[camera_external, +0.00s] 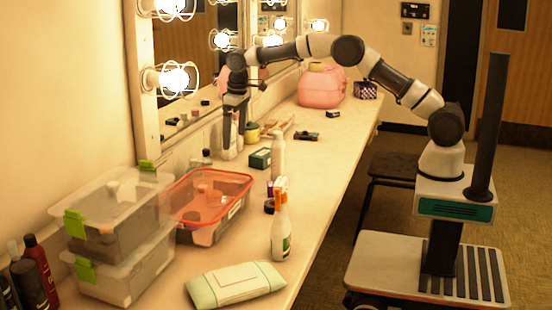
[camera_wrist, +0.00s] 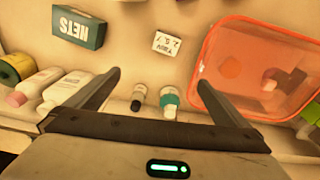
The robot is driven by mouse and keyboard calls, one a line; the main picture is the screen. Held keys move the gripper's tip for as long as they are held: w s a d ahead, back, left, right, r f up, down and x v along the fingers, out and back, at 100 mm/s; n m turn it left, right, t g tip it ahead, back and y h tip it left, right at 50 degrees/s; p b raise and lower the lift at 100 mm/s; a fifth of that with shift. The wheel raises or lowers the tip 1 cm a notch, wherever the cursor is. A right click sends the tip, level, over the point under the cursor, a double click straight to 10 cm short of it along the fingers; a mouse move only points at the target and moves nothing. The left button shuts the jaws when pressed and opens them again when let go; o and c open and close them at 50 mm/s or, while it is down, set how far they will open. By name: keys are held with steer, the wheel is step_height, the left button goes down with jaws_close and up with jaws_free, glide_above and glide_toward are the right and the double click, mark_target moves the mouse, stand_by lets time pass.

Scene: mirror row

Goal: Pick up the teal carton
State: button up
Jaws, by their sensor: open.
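My gripper (camera_external: 235,108) points down near the mirror, above and left of the carton. In the wrist view my gripper (camera_wrist: 158,80) has its two fingers spread wide with nothing between them. The carton is beyond the left finger, apart from it.
Two small bottles (camera_wrist: 168,100) stand below the fingers. A clear orange-rimmed bin (camera_wrist: 262,70) is on the right. White bottles (camera_wrist: 65,88) and a yellow jar (camera_wrist: 12,70) are at the left. Clear counter lies between.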

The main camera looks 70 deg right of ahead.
steer(key=s+d+r+m+g+p, duration=0.1)
steer(key=s+d+m, duration=0.1)
steer(key=d, duration=0.8)
steer(key=s+d+m, duration=0.1)
steer(key=s+d, duration=0.1)
steer(key=d, duration=0.9)
steer(key=b, duration=0.2)
glide_toward(266, 153)
steer(key=f, duration=0.5)
steer(key=shift+s+f, duration=0.15)
steer(key=shift+s, duration=0.1)
steer(key=shift+w+f, duration=0.2)
steer(key=shift+f, duration=2.7)
steer(key=c, duration=0.9)
steer(key=shift+r, duration=0.1)
steer(key=shift+c, duration=0.2)
